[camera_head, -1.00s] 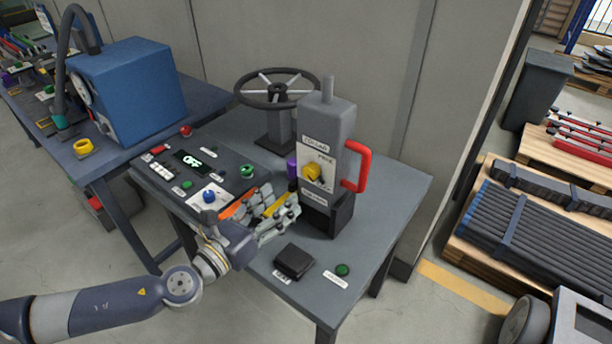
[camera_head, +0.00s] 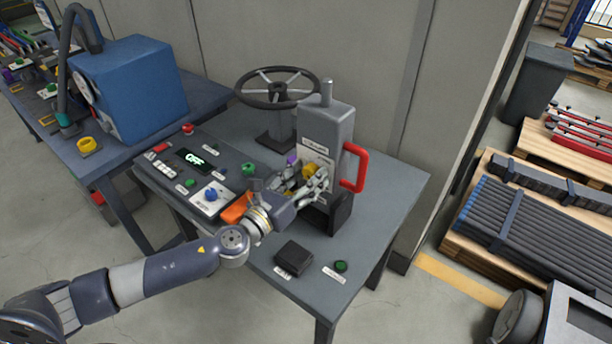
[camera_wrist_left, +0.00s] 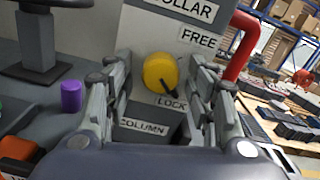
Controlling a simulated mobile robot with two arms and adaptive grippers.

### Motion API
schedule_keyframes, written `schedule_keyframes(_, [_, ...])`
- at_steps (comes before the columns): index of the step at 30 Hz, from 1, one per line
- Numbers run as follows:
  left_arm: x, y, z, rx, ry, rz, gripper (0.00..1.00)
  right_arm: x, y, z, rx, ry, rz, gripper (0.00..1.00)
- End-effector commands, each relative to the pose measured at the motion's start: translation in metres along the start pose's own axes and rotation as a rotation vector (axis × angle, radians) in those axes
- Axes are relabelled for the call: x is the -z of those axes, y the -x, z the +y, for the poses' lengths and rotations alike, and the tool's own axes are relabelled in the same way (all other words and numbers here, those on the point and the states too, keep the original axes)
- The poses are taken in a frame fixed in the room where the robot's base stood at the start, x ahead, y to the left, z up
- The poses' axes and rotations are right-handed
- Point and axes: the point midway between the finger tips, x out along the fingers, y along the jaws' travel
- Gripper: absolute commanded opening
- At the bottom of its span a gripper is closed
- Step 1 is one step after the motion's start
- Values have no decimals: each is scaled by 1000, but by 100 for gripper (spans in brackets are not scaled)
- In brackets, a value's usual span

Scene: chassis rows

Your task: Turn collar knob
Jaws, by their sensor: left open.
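The collar knob is a yellow round knob (camera_wrist_left: 160,72) with a dark pointer on the front of a grey column housing (camera_head: 328,124). In the left wrist view its pointer is directed down and right, beside the LOCK label (camera_wrist_left: 172,103); the FREE label (camera_wrist_left: 199,38) is above right. My left gripper (camera_wrist_left: 166,88) is open, with its fingers on either side of the knob, and no contact is visible. In the head view the left gripper (camera_head: 306,180) partly hides the knob (camera_head: 309,170). My right gripper is not in view.
A red handle (camera_head: 356,168) sticks out on the housing's right. A black handwheel (camera_head: 277,88) stands behind. A purple cylinder (camera_wrist_left: 71,96) stands left of the gripper. A control panel (camera_head: 198,170) with buttons is at left, and a black pedal-like block (camera_head: 294,257) lies in front.

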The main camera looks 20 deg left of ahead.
Motion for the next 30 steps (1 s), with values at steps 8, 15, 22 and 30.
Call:
schedule_keyframes(8, [0, 0, 0, 0, 0, 0, 12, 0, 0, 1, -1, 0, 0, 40])
schedule_keyframes(15, [0, 0, 0, -1, 4, -1, 7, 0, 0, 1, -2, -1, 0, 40])
schedule_keyframes(22, [0, 0, 1, -2, 59, -2, 7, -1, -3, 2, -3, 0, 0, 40])
schedule_keyframes(30, [0, 0, 0, -1, 247, -3, 7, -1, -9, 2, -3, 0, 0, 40])
